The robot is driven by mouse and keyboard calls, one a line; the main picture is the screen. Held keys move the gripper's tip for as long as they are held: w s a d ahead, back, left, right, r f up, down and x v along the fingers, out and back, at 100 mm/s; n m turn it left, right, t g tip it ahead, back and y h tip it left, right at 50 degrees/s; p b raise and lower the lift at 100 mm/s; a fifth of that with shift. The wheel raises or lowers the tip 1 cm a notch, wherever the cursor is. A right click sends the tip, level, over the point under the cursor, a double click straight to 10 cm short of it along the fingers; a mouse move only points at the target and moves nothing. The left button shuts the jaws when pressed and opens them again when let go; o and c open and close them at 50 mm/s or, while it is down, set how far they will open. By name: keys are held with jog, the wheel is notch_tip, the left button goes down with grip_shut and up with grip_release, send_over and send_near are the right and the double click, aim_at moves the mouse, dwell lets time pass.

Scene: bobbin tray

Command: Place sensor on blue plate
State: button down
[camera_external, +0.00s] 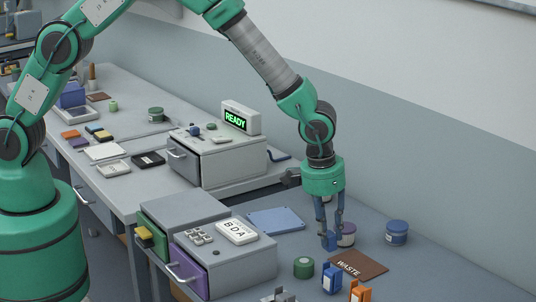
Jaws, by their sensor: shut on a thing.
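The blue plate (276,220) lies flat and bare on the grey table, left of my gripper. My gripper (330,238) points down, shut on a small blue block (330,243) between its fingertips. The block may be the sensor, but it is too small and too covered by the fingers to tell. It is low over the table; whether it touches the table I cannot tell. A jar with a purple lid (348,236) is just behind and right of the fingers, partly hidden by them.
A brown WASTE mat (359,264) lies to the front right. A green round container (304,267), a blue-and-white block (332,279) and an orange-and-white block (360,291) stand in front. A blue jar (397,232) is at right.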

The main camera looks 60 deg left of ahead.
jog(key=w+a+r+p, duration=0.1)
jog(key=a+r+p, duration=0.2)
jog(key=a, duration=1)
jog(key=w+a+r+n+g+p, duration=0.1)
jog(key=w+a+r+p, duration=0.1)
jog(key=a, duration=1.1)
jog(key=shift+w+a+r+p, duration=0.2)
jog(key=shift+a+r+p, duration=0.2)
jog(key=shift+r+p, duration=0.3)
jog(key=shift+f, duration=0.15)
send_over(276, 219)
jog(key=shift+f, duration=3.05)
jog(key=shift+f, duration=1.9)
jog(key=shift+f, duration=0.1)
